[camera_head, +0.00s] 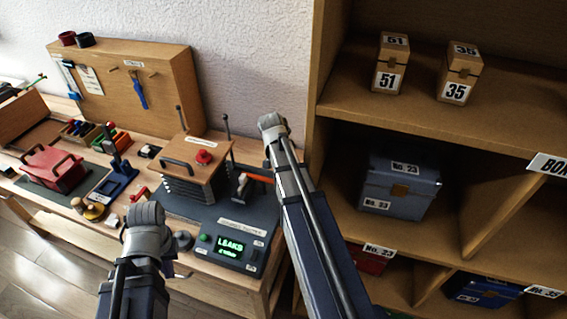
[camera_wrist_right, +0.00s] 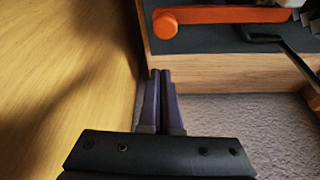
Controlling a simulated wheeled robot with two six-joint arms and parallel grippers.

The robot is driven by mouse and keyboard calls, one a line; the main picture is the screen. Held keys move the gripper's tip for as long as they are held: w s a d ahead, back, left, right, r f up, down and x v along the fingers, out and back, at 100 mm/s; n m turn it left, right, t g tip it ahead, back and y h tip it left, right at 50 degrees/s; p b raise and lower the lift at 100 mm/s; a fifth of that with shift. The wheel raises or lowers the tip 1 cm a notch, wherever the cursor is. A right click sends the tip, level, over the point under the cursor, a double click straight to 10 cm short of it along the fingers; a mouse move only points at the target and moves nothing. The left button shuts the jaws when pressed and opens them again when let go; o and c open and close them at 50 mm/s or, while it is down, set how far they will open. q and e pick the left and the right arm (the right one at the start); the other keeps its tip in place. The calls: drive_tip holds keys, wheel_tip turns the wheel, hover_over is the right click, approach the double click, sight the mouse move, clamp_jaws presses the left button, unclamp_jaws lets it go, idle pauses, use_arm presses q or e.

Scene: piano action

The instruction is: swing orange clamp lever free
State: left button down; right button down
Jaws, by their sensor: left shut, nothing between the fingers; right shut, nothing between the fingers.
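The orange clamp lever (camera_head: 258,178) sits at the right side of the wooden action block (camera_head: 195,165), partly hidden by my right arm. In the right wrist view the lever (camera_wrist_right: 225,15) lies level across the top, its round end (camera_wrist_right: 165,24) towards the left. My right gripper (camera_wrist_right: 165,75) is shut and empty, its purple fingertips below that round end and apart from it in the picture. In the head view my right arm hides it.
The control panel (camera_head: 231,248) reads "LEAKS" in green. A shelf (camera_head: 420,118) with numbered boxes stands at right, close beside the bench. In the right wrist view a wooden panel (camera_wrist_right: 60,70) fills the left side. A red case (camera_head: 55,168) and small tools occupy the bench's left.

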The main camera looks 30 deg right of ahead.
drive_tip(key=s+a, duration=0.1)
drive_tip(key=a, duration=0.1)
drive_tip(key=shift+s+a+f, duration=0.15)
drive_tip(key=shift+s+a, duration=0.2)
drive_tip(key=shift+s, duration=0.05)
drive_tip(key=shift+s+a+m, duration=0.35)
drive_tip(key=shift+s+m, duration=0.05)
drive_tip(key=shift+m, duration=0.4)
drive_tip(key=shift+s+a+m+g, duration=0.1)
drive_tip(key=shift+a+m+g, duration=0.05)
drive_tip(key=shift+m+g, duration=0.2)
drive_tip(key=a+m+g, duration=0.2)
drive_tip(key=a+m, duration=0.5)
drive_tip(key=a, duration=0.1)
drive_tip(key=shift+s, duration=0.35)
idle(0.3)
drive_tip(key=shift+w, duration=0.1)
idle(0.5)
